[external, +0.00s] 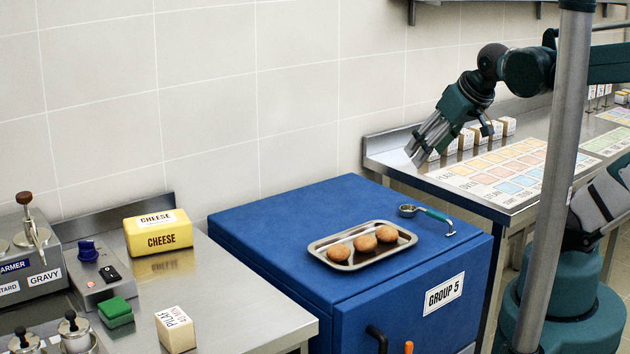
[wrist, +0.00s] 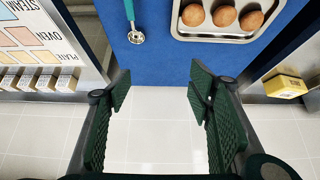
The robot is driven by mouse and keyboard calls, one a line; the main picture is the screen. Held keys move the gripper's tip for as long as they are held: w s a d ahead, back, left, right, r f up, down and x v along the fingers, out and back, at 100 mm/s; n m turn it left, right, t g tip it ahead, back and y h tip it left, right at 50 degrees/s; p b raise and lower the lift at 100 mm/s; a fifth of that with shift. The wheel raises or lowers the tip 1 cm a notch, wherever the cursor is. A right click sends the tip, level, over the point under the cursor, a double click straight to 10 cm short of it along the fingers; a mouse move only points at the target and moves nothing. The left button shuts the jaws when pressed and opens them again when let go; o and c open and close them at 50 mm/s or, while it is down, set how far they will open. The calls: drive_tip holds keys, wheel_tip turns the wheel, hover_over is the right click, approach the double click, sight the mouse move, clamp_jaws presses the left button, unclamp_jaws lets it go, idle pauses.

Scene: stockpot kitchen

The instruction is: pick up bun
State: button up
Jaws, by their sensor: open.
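Three round brown buns lie in a row on a shallow metal tray (external: 322,254) on top of the blue cabinet. The left bun (external: 339,252), middle bun (external: 365,243) and right bun (external: 387,233) all rest inside its rim. In the wrist view the buns (wrist: 222,16) show at the top right, on the tray (wrist: 185,33). My gripper (external: 425,150) is open and empty, above and behind the right part of the cabinet, apart from the buns. Its two dark green fingers (wrist: 160,92) stand wide apart in the wrist view.
A ladle (external: 428,212) lies on the blue cabinet (external: 270,225) right of the tray. A counter with a colored chart (external: 515,172) and several small boxes stands at the right. A yellow cheese box (external: 158,233) sits on the left counter. The tiled wall rises behind the cabinet.

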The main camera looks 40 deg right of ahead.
idle(0.8)
drive_tip(key=m+g+p, duration=0.4)
drive_tip(key=m+g, duration=0.2)
drive_tip(key=m, duration=0.7)
hover_over(389, 227)
drive_tip(key=f, duration=1.1)
drive_tip(key=shift+d, duration=0.2)
drive_tip(key=shift+a+f+m+g, duration=0.2)
drive_tip(key=shift+f+m+g, duration=0.1)
drive_tip(key=shift+f+m, duration=0.2)
drive_tip(key=shift+a+f+m+g, duration=0.2)
drive_tip(key=shift+f+m+g, duration=0.1)
drive_tip(key=shift+f+m, duration=0.2)
drive_tip(key=shift+f, duration=0.1)
drive_tip(key=shift+f, duration=1.2)
drive_tip(key=shift+d+f+b, duration=0.1)
drive_tip(key=shift+f+b, duration=0.95)
drive_tip(key=shift+f, duration=1.55)
